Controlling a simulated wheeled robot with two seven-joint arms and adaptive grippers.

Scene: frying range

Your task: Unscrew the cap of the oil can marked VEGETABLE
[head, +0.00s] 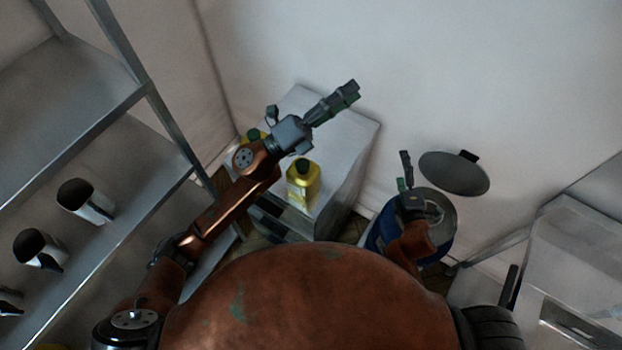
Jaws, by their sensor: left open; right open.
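A yellow can (302,186) with a dark cap (303,166) stands upright on the grey metal box-like stand (348,150). I cannot read the label on either can, so I cannot tell which is marked VEGETABLE. My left gripper (345,93) is open and empty, above the back of the stand and apart from both cans. My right gripper (405,168) is open and empty above a blue drum, right of the stand.
The blue drum (378,243) stands right of the stand, with a round dark lid (455,174) beside it near the wall. Metal shelves (110,245) with several metal jugs (84,201) are at the left. A metal counter (575,255) is at the right.

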